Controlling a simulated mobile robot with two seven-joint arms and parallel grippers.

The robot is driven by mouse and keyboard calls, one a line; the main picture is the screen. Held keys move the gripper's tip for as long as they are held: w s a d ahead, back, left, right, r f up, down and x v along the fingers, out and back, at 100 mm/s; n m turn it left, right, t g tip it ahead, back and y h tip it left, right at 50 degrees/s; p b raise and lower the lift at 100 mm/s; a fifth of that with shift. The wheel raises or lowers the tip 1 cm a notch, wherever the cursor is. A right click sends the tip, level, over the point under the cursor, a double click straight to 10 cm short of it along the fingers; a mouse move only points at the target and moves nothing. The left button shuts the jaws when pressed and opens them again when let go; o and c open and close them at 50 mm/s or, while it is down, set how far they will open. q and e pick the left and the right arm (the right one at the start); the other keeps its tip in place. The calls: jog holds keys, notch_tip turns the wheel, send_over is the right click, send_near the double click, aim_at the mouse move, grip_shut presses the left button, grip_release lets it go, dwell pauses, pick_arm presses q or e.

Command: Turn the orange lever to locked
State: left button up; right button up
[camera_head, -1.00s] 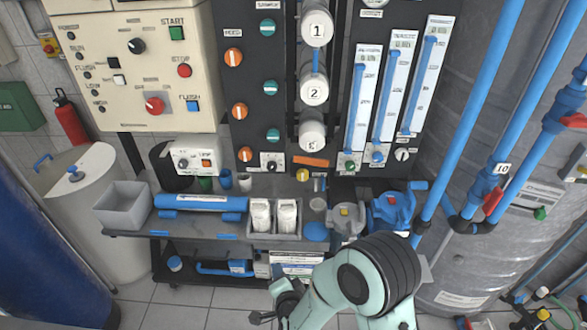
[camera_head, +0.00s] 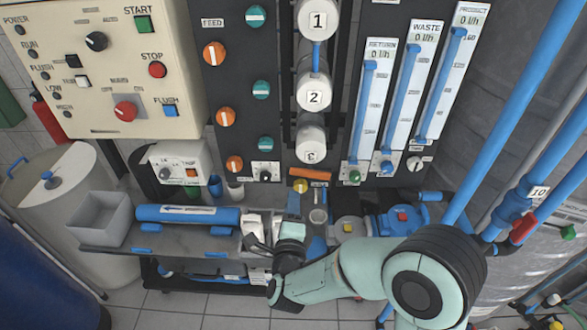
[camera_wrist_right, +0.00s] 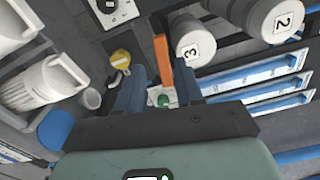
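The orange lever (camera_head: 310,174) is a short flat bar on the dark panel, below the white cylinder marked 3. It lies nearly level in the head view. In the right wrist view the orange lever (camera_wrist_right: 162,58) shows beyond and between my finger ends, apart from them as far as I can tell. My right gripper (camera_wrist_right: 160,76) is open and empty. In the head view my right gripper (camera_head: 288,225) is over the bench, below the lever and a little left of it. No locked marking is readable. My left gripper is not in view.
A yellow knob (camera_head: 300,186) sits just below the lever. A green knob (camera_head: 354,176) and flow tubes (camera_head: 368,110) are to the right. White cartridges (camera_wrist_right: 45,80), a blue pump (camera_head: 402,220) and a blue cylinder (camera_head: 185,215) crowd the bench.

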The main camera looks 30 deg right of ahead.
aim_at(293, 173)
jog(key=p+x, duration=0.2)
jog(key=x, duration=1)
jog(key=shift+a, duration=0.1)
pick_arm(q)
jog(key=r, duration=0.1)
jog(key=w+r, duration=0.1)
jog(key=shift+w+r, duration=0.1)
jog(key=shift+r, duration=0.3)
pick_arm(e)
grip_shut()
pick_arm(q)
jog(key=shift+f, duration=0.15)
pick_arm(e)
jog(key=shift+f, duration=0.1)
